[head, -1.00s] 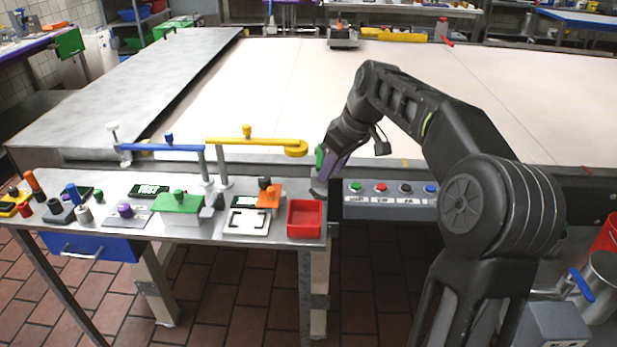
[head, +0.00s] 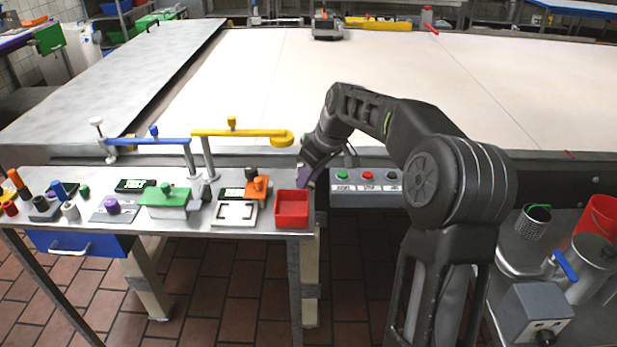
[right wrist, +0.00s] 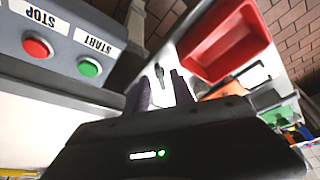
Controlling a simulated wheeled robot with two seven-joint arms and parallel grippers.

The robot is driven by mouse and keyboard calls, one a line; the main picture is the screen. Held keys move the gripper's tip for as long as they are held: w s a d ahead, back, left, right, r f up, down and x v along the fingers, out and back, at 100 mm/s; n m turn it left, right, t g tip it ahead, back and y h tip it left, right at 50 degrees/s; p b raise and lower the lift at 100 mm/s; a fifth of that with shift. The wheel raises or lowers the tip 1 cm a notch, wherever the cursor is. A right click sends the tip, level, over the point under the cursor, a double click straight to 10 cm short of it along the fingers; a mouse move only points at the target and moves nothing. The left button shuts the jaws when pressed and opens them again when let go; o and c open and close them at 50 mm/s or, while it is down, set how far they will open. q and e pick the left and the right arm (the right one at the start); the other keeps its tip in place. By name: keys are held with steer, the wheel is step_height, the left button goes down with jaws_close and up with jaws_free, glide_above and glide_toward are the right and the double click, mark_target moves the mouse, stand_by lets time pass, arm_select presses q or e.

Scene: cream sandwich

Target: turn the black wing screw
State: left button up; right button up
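A dark knob that looks like a black wing screw (head: 545,335) is on the front of the grey box (head: 540,308) at the lower right of the head view, partly cut by the frame edge. My right gripper (head: 306,180) is far from it, at the table's right edge beside the red tray. In the right wrist view my right gripper (right wrist: 160,88) has its two purple fingers apart with nothing held. A small dark object (right wrist: 160,74) shows beyond the gap between them; I cannot tell what it is. My left gripper is out of view.
The red tray (head: 293,225) sits at the table's right corner. A button panel (head: 368,184) is just right of my gripper. Yellow (head: 235,134) and blue (head: 160,141) swing arms stand behind the crowded tools. A steel pot (head: 595,262) is at the right.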

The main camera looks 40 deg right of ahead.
steer(key=shift+f, duration=0.15)
steer(key=shift+c, duration=0.2)
jaws_close()
stand_by(0.3)
